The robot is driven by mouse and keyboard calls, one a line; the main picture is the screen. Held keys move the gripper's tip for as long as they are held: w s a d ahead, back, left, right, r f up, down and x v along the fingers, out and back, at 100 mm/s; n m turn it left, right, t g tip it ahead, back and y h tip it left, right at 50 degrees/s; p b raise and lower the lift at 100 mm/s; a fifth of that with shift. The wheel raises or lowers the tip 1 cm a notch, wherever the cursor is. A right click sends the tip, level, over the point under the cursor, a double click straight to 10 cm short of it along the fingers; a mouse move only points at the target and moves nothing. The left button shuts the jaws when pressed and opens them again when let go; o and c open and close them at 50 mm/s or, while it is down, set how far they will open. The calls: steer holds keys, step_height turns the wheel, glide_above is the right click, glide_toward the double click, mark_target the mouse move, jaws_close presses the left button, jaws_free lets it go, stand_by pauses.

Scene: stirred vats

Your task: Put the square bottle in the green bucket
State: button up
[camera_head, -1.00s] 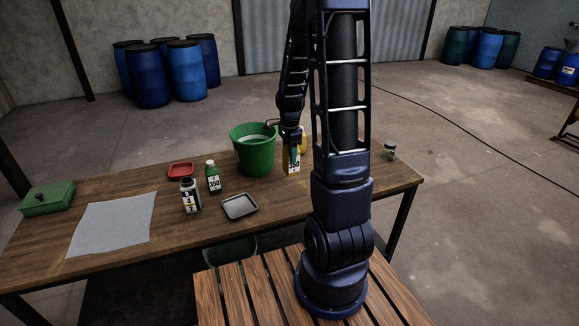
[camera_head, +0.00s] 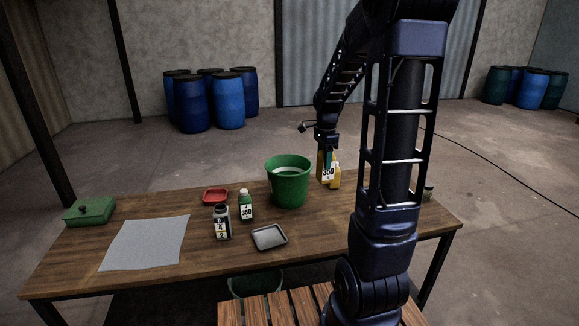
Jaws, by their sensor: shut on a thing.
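The square bottle (camera_head: 321,168), yellowish with a white label reading 350, is held upright in my gripper (camera_head: 327,148). My gripper is shut on its upper part. The bottle appears raised a little above the table, to the right of the green bucket (camera_head: 288,190) and outside it. The bucket stands upright on the table, open at the top, with something pale inside. A second yellow container (camera_head: 336,178) stands close behind the held bottle and is partly hidden by it.
Left of the bucket stand a green bottle (camera_head: 246,208) and a dark bottle with a white label (camera_head: 222,224). A red tray (camera_head: 216,196), a grey tray (camera_head: 285,238), a grey sheet (camera_head: 145,243) and a green box (camera_head: 90,211) also lie on the table (camera_head: 200,275).

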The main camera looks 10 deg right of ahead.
steer(key=w+a, duration=0.4)
steer(key=w, duration=1)
steer(key=w+a, duration=0.4)
steer(key=w, duration=0.9)
steer(key=shift+m, duration=0.3)
step_height(320, 180, down, 25)
steer(key=shift+f, duration=0.1)
steer(key=shift+f, duration=0.15)
steer(key=o, duration=1.2)
